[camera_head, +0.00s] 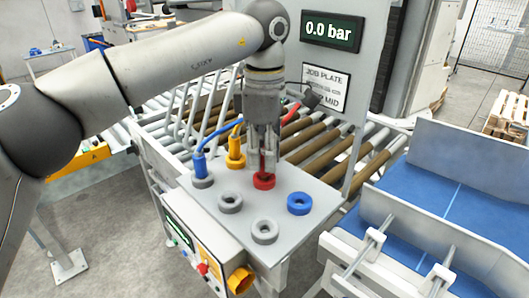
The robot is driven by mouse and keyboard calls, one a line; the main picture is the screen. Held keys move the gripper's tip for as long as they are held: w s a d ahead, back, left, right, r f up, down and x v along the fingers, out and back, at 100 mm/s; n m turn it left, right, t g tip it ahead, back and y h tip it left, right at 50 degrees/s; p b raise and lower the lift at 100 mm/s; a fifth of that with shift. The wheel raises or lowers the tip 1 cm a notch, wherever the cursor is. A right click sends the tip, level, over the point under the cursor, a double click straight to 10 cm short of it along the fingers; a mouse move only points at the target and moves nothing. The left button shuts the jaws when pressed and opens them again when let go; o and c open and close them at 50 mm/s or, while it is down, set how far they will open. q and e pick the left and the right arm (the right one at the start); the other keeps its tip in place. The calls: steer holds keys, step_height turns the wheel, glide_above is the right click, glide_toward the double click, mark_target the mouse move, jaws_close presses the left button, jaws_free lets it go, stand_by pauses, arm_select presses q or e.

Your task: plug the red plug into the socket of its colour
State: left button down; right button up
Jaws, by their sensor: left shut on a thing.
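My left gripper (263,160) points straight down over the plate and is shut on the red plug (262,163), which stands upright between its fingers. The red socket (264,182), a red ring, is directly below. The plug's lower end meets the ring in the picture; I cannot tell how deep it sits. A red hose (291,116) shows behind the gripper. The blue plug (200,164) stands in a grey ring at the left, and the yellow plug (235,148) stands in a yellow ring. The blue socket (299,203) is empty. My right gripper is out of view.
The light socket plate (195,205) also carries two empty grey rings (229,202) (265,232). A control box (190,240) hangs on its front. A roller conveyor (325,140) lies behind, a blue conveyor (420,200) at right. A display reading 0.0 bar (331,31) stands behind.

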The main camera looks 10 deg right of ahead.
arm_select(q)
steer(key=shift+f, duration=0.35)
stand_by(0.4)
steer(key=c, duration=1.3)
jaws_free()
steer(key=shift+o, duration=0.2)
